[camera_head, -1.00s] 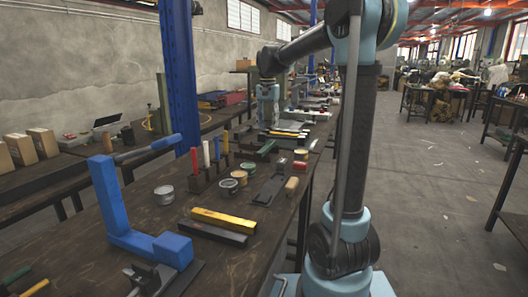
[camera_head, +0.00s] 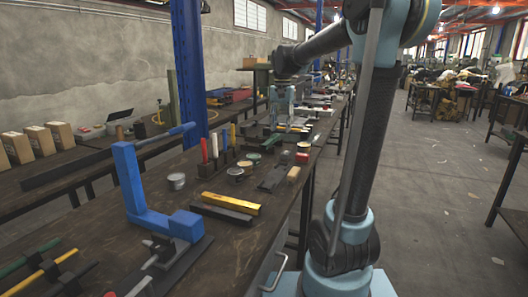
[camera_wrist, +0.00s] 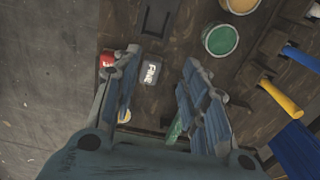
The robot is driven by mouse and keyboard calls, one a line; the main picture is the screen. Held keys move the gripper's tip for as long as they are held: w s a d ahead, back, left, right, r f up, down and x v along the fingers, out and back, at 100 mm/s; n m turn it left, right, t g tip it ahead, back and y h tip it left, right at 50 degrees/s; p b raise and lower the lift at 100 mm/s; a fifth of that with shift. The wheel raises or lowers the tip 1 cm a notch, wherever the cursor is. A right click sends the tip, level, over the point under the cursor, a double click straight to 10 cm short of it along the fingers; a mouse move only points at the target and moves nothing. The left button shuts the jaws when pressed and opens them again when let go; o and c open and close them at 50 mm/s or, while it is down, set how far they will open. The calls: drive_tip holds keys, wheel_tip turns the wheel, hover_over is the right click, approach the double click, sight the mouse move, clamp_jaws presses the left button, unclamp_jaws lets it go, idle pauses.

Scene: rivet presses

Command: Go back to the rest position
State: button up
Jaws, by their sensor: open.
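My gripper (camera_head: 281,108) hangs from my arm over the far part of the long dark workbench (camera_head: 235,228). In the wrist view its two ribbed fingers (camera_wrist: 160,62) are apart, with nothing held between them. Below them is the bench top with a dark block with white lettering (camera_wrist: 151,72), a red item (camera_wrist: 107,60) and an open tin of green (camera_wrist: 220,40). The gap between fingertips and bench cannot be judged. A blue rivet press frame (camera_head: 135,190) stands on the near part of the bench, well away from my gripper.
A yellow bar (camera_head: 231,203) and dark bar (camera_head: 222,214) lie mid-bench. Upright tools with coloured handles (camera_head: 215,146) and several tins (camera_head: 235,172) stand beyond. A blue post (camera_head: 189,70) rises behind the bench. Open floor (camera_head: 440,180) lies to the right.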

drive_tip(key=s+d+f+n, duration=0.1)
drive_tip(key=s+d+f, duration=0.3)
drive_tip(key=s+f, duration=0.3)
drive_tip(key=s+d+f+n+t, duration=0.1)
drive_tip(key=s+d+f, duration=0.3)
drive_tip(key=s, duration=0.9)
drive_tip(key=s+d+f+n+t, duration=0.1)
drive_tip(key=s+d+f, duration=0.3)
drive_tip(key=s+f, duration=0.6)
drive_tip(key=shift+s+d+f+n, duration=0.15)
drive_tip(key=shift+s+f+n, duration=0.2)
drive_tip(key=shift+f+n, duration=0.25)
